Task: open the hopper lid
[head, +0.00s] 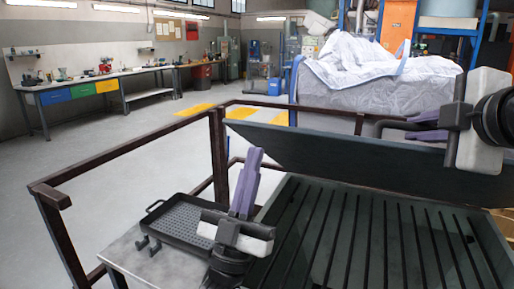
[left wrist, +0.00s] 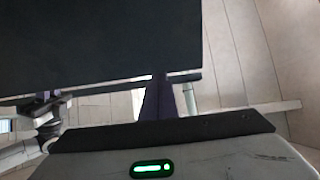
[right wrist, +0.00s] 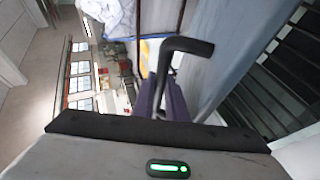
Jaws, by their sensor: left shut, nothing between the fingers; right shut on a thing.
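The hopper lid (head: 370,153) is a long dark grey panel, raised and tilted up at the far side of the hopper, whose slatted grate (head: 350,235) lies uncovered in front. My right gripper (head: 425,126) is shut on the lid's dark bent handle (head: 385,126). The right wrist view shows the handle (right wrist: 185,44) at the purple fingers, beside the lid (right wrist: 235,50). My left gripper (head: 254,158) is shut and empty, fingers pointing up near the lid's left end. In the left wrist view its fingers (left wrist: 160,90) are beside a large dark panel.
A black perforated tray (head: 180,222) rests on a metal side table (head: 165,268) left of the hopper. Brown railings (head: 130,158) run around the left and far sides. A wrapped bulk bag (head: 375,85) stands behind the lid. Open floor lies to the left.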

